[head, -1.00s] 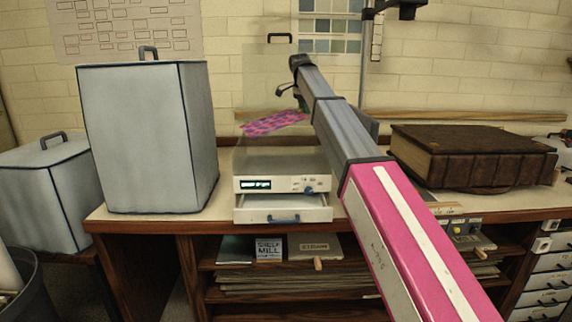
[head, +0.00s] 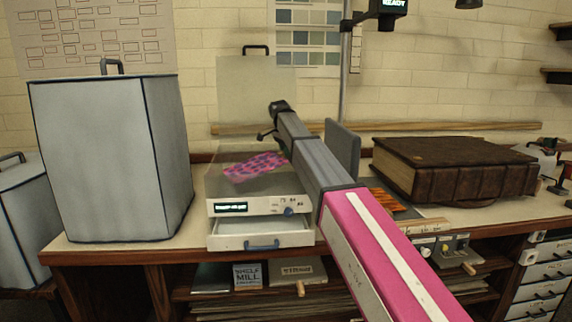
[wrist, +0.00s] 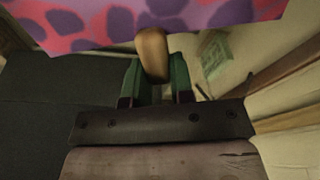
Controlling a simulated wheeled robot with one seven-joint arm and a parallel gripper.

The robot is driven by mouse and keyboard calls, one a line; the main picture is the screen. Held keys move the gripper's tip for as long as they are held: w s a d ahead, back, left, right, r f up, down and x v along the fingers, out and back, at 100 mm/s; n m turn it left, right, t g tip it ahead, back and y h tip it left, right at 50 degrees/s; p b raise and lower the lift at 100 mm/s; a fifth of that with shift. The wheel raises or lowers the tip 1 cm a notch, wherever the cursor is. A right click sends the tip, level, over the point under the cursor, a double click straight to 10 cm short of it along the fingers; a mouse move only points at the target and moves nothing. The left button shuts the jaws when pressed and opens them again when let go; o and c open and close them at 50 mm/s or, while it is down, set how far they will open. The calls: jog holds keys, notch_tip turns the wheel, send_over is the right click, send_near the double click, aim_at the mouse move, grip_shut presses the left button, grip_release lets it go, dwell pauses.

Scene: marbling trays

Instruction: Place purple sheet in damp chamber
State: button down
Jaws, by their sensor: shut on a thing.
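The purple sheet (head: 255,166) is pink with purple blotches and appears roughly flat. In the wrist view, the sheet (wrist: 190,18) spans the top, with a wooden peg-like grip (wrist: 152,52) below it. My gripper (wrist: 156,84) has green fingers closed around this wooden grip. The damp chamber (head: 232,208) seems to be the clear-walled box with a white display front. Its clear lid (head: 240,90) stands raised behind. In the head view the sheet overlaps the chamber's upper part; I cannot tell whether it is inside the walls or above them. My arm hides the chamber's right side.
A tall grey covered box (head: 105,160) stands close left of the chamber. A thick brown book (head: 450,172) lies to the right, beyond an upright grey panel (head: 342,150). An open drawer (head: 262,236) is under the display. A metal post (head: 345,70) rises behind.

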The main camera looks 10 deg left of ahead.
jog(key=shift+f, duration=2.8)
jog(key=c, duration=1)
grip_release()
jog(key=r, duration=0.4)
jog(key=s+a+r, duration=0.1)
jog(key=r, duration=0.3)
jog(key=a+r, duration=0.1)
jog(key=r, duration=0.3)
jog(key=shift+s, duration=0.15)
